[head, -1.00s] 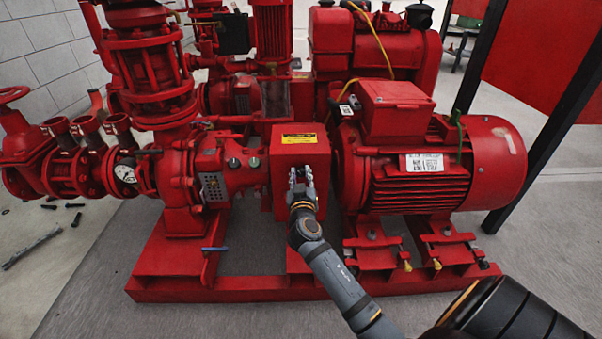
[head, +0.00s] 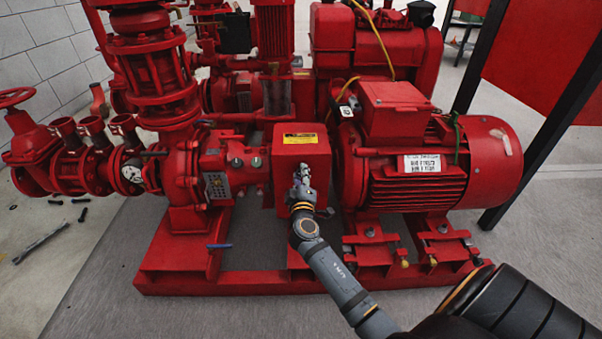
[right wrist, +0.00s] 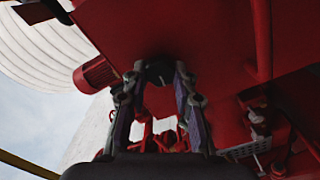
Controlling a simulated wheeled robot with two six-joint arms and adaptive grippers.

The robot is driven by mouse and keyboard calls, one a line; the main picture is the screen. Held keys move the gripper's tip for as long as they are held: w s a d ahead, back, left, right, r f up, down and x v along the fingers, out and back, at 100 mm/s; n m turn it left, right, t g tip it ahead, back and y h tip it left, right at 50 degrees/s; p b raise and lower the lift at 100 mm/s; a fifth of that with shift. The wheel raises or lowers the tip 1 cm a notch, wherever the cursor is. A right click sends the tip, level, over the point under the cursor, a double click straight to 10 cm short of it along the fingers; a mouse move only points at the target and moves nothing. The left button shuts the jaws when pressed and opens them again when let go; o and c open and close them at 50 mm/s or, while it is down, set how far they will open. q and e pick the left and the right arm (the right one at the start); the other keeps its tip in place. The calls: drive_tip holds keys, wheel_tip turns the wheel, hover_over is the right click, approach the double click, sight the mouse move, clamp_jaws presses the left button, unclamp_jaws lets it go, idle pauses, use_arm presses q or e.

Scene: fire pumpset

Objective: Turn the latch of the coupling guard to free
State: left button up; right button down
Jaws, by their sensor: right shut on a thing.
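The coupling guard (head: 290,158) is a red box with a yellow label, between the pump on the left and the motor on the right. My right gripper (head: 301,172) is at the guard's front face. In the right wrist view, my right gripper (right wrist: 159,76) has its two fingers on either side of a small dark latch knob (right wrist: 159,70) on the red face and is shut on it. The fingers hide the latch in the head view, so I cannot tell its angle there. My left gripper is not in view.
The red motor (head: 425,165) stands close to the guard's right, and the pump casing (head: 190,175) to its left. The red base frame (head: 240,284) runs below. A blue-handled lever (head: 218,246) sticks out at the lower left. The floor in front is clear.

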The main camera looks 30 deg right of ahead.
drive_tip(key=shift+n, duration=0.6)
drive_tip(key=shift+f, duration=0.1)
drive_tip(key=c, duration=1)
unclamp_jaws()
drive_tip(key=shift+c, duration=0.2)
drive_tip(key=v, duration=1.2)
drive_tip(key=shift+a+p, duration=0.1)
drive_tip(key=shift+p, duration=0.2)
